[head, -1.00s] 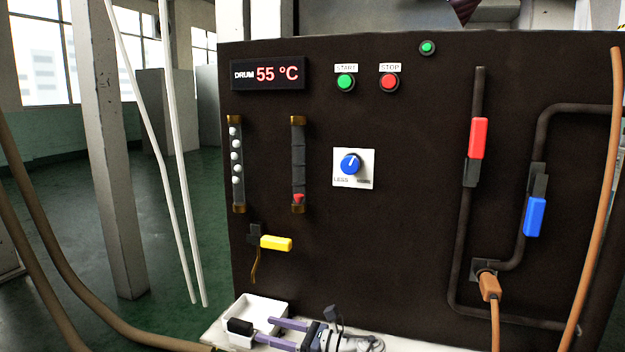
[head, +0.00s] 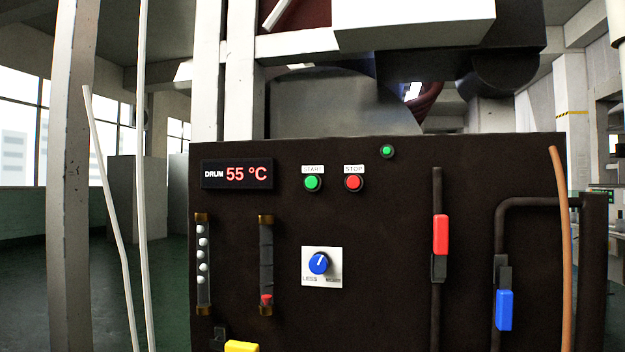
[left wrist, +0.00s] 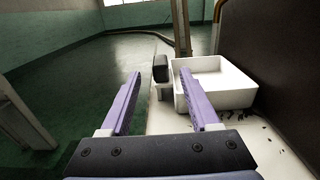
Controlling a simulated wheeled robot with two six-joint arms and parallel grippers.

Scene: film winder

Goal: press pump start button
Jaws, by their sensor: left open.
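The green button (head: 313,182) under the START label is on the upper part of the dark panel (head: 380,240) in the head view. The red button (head: 354,183) under the STOP label is just to its right. A smaller green light or button (head: 387,151) sits higher at the panel's top edge. My left gripper (left wrist: 158,85) shows only in the left wrist view, open, with purple fingers. A black block (left wrist: 160,68) is ahead between its fingers, and nothing is held. The right gripper is not in view.
A white tray (left wrist: 218,83) stands on the white ledge by the panel, just beyond the left gripper's right finger. The panel also carries a blue knob (head: 318,263), a red handle (head: 440,235), a blue handle (head: 504,310) and a yellow handle (head: 241,346). An orange hose (head: 562,230) hangs at the right.

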